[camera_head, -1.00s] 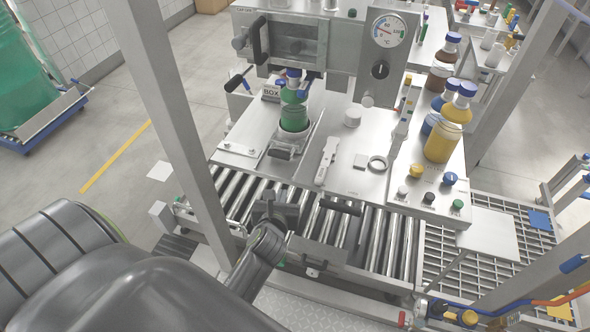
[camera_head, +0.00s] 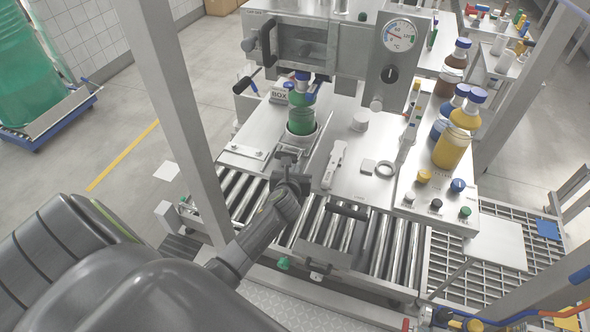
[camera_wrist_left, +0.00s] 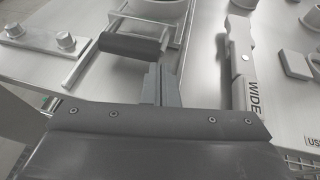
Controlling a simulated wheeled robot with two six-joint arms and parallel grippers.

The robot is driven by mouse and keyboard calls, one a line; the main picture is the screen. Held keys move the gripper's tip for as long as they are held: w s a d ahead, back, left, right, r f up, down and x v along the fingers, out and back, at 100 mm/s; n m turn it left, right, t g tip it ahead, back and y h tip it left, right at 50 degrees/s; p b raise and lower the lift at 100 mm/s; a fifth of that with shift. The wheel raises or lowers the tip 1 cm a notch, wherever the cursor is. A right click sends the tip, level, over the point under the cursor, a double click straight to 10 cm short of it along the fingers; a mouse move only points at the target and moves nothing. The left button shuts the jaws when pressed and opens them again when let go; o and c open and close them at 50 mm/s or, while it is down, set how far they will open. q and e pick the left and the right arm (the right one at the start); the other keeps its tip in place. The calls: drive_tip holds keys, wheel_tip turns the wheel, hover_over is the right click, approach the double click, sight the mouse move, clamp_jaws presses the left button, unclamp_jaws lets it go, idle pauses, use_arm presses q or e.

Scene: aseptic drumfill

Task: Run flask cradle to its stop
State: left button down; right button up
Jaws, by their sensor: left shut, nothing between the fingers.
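The flask cradle (camera_head: 302,138) is a pale round holder on the steel worktop, under the front of the cabinet. A green flask (camera_head: 301,120) with a blue cap stands upright in it. A dark handle bar (camera_wrist_left: 132,45) on a thin metal frame sticks out from the cradle's front in the left wrist view. My left gripper (camera_head: 287,163) is shut and empty, just in front of the cradle. In the left wrist view its fingertips (camera_wrist_left: 158,74) are close to the right end of the handle bar; I cannot tell whether they touch. My right gripper is not in view.
A white tool marked WIDE (camera_wrist_left: 243,70) lies right of the gripper. A bolted plate (camera_wrist_left: 38,40) is on the left. Rollers (camera_head: 345,228) run below the worktop's front edge. A steel post (camera_head: 180,110) stands left. Bottles and a knob panel (camera_head: 430,200) are at right.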

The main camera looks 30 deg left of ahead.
sight(304, 151)
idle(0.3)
use_arm(q)
drive_tip(key=w, duration=0.2)
drive_tip(key=w+a, duration=0.1)
drive_tip(key=w, duration=0.2)
drive_tip(key=w+a+b, duration=0.1)
drive_tip(key=w, duration=0.2)
drive_tip(key=shift+w, duration=0.15)
